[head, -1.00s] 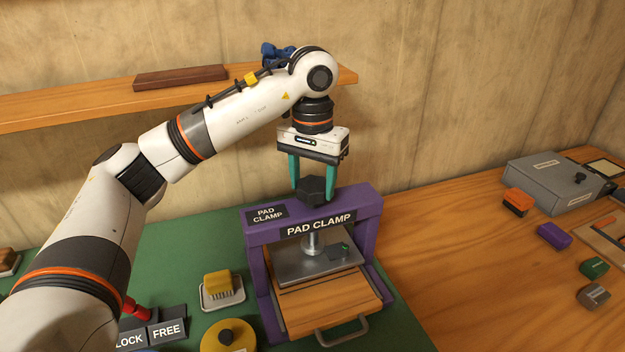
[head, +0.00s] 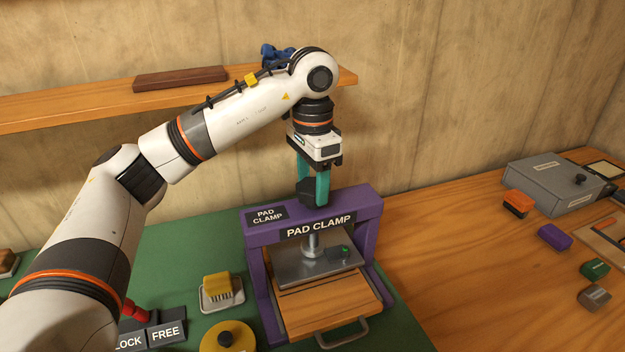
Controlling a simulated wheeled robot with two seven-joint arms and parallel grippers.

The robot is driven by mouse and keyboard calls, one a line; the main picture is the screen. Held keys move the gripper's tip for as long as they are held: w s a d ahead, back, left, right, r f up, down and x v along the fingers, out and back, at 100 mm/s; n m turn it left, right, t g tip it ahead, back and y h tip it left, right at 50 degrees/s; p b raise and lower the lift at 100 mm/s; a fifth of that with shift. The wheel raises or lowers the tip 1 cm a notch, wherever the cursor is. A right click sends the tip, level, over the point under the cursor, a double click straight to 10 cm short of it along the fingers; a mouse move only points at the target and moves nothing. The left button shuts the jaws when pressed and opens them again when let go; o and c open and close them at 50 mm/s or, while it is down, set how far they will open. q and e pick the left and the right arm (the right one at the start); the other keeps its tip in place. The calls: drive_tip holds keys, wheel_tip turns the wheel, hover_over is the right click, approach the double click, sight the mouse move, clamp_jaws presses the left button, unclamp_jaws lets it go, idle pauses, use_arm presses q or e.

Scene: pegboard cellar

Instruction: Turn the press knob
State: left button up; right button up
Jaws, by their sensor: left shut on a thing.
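The press is a purple frame (head: 369,225) labelled PAD CLAMP, standing on a green mat. Its dark faceted knob (head: 307,192) sits on top of the frame. My left gripper (head: 313,195) points straight down with its teal fingers shut on the knob, one finger partly covering it. Below the frame's beam, a metal screw (head: 311,243) meets a grey plate (head: 312,268) over a wooden drawer (head: 333,302) with a metal handle. A small dark block with a green dot lies on the plate. My right gripper is not in view.
A yellow brush (head: 217,287) on a white tray and a yellow round object (head: 228,338) are left of the press. LOCK and FREE blocks (head: 167,334) stand at front left. A grey box (head: 553,183) and several small coloured blocks lie on the right. A shelf runs behind.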

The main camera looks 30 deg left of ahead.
sight(313, 184)
use_arm(q)
drive_tip(key=shift+w+r, duration=0.1)
drive_tip(key=shift+r, duration=0.15)
drive_tip(key=o, duration=0.8)
drive_tip(key=shift+o, duration=1)
drive_tip(key=shift+f, duration=0.15)
wheel_tip(313, 184, up, 12)
drive_tip(key=p, duration=0.2)
